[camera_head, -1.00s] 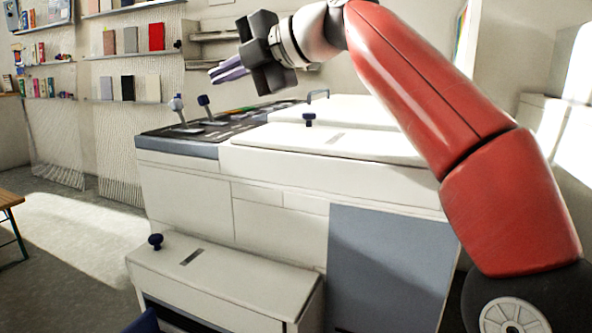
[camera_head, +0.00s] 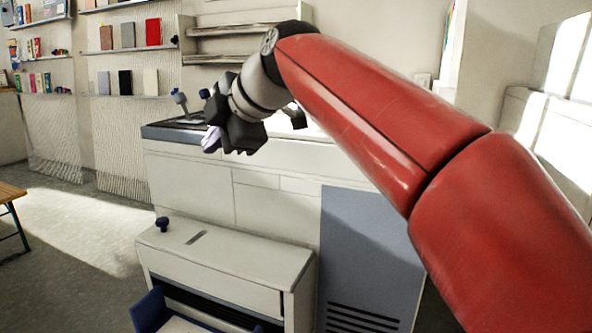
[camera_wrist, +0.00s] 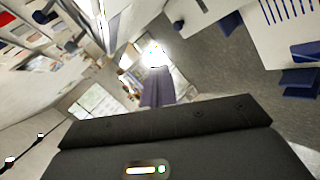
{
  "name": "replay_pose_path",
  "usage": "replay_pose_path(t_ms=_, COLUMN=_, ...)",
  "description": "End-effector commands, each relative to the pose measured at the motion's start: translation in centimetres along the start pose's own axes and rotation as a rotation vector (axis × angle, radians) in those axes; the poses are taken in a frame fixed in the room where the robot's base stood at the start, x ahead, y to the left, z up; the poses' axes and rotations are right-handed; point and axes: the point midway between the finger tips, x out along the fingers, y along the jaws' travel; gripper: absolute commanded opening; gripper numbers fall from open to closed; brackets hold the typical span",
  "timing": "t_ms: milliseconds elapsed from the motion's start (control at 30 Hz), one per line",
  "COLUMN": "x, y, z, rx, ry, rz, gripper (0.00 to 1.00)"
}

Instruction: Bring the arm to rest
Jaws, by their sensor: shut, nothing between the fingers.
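My gripper (camera_head: 210,140) is in the left middle of the head view, in front of the white and grey machine (camera_head: 270,190). Its light purple fingers are partly hidden by its dark body, and it holds nothing. In the wrist view the fingers (camera_wrist: 158,88) show together beyond the dark housing. My red arm reaches from the lower right across the head view and hides much of the machine's top.
A low white unit (camera_head: 235,258) with a blue tray (camera_head: 150,310) stands at the machine's front. Shelves with books (camera_head: 125,85) line the back wall. A wooden table edge (camera_head: 10,193) is at far left. The floor (camera_head: 75,225) between is clear.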

Motion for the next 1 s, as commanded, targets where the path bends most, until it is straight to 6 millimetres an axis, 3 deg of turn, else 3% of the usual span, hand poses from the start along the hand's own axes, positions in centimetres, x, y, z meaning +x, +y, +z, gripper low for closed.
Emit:
replay_pose_path(t_ms=167, x=0.3, y=-6.6, z=2.8, rx=0.311, ry=-0.218, rz=-0.065, gripper=0.00)
replay_pose_path(t_ms=200, x=-0.1, y=-8.6, z=3.9, rx=0.412, ry=-0.281, rz=-0.067, gripper=0.00)
replay_pose_path(t_ms=367, x=-3.5, y=-17.9, z=8.8, rx=0.866, ry=-0.520, rz=0.003, gripper=0.00)
replay_pose_path(t_ms=500, x=-7.1, y=-26.9, z=12.3, rx=1.269, ry=-0.664, rz=0.122, gripper=0.00)
replay_pose_path(t_ms=600, x=-8.9, y=-32.9, z=13.8, rx=1.520, ry=-0.717, rz=0.204, gripper=0.00)
replay_pose_path(t_ms=700, x=-9.7, y=-37.5, z=14.6, rx=1.710, ry=-0.744, rz=0.263, gripper=0.00)
replay_pose_path(t_ms=833, x=-10.0, y=-40.9, z=15.0, rx=1.849, ry=-0.757, rz=0.304, gripper=0.00)
replay_pose_path(t_ms=1000, x=-10.0, y=-41.6, z=15.1, rx=1.879, ry=-0.759, rz=0.312, gripper=0.00)
